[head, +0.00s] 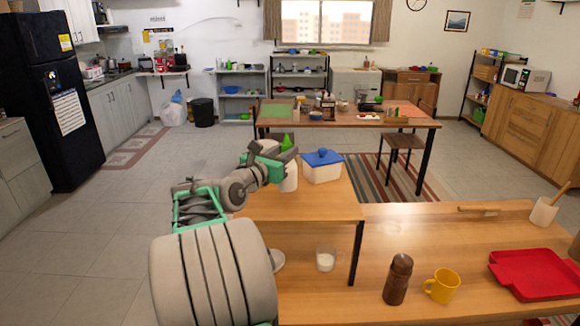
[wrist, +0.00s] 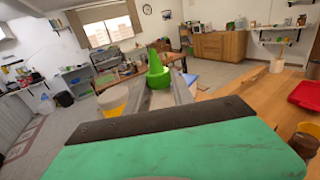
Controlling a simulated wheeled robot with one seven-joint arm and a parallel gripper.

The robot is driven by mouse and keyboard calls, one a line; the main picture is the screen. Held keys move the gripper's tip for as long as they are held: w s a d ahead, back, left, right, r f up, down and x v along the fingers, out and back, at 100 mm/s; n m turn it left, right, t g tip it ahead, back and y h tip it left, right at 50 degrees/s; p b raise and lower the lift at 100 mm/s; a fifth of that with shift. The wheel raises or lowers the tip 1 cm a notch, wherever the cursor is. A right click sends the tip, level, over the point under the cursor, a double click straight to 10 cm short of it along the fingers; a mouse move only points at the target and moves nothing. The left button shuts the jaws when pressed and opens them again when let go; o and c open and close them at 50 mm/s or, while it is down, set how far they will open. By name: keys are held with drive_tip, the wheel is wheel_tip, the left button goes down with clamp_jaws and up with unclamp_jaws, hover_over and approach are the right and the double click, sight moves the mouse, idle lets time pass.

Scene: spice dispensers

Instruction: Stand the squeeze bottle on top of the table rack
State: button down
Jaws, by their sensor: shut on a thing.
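The squeeze bottle (head: 289,179) is white with a green pointed cap (head: 287,143). My gripper (head: 274,160) is shut on it, near the bottle's upper part. The bottle looks upright over the left part of the table rack's wooden top (head: 300,208). I cannot tell whether its base touches the top. In the wrist view the green cap (wrist: 157,72) stands up between my fingers, and the lower bottle is hidden.
A white container with a blue lid (head: 322,170) stands on the rack top, just right of the bottle. A brown bottle (head: 398,281), a yellow mug (head: 442,286) and a red tray (head: 535,275) are to the right. The rack's front top is clear.

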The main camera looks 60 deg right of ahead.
sight(290, 166)
drive_tip(key=shift+s+d+f, duration=0.1)
drive_tip(key=shift+s+f, duration=0.1)
drive_tip(key=shift+f, duration=0.55)
drive_tip(key=shift+s+d+f, duration=0.1)
drive_tip(key=shift+s+f, duration=0.1)
drive_tip(key=shift+f, duration=0.55)
drive_tip(key=shift+s+d+f, duration=0.1)
drive_tip(key=shift+s+f, duration=0.1)
drive_tip(key=shift+f, duration=0.55)
drive_tip(key=shift+f, duration=0.2)
drive_tip(key=c, duration=1.1)
unclamp_jaws()
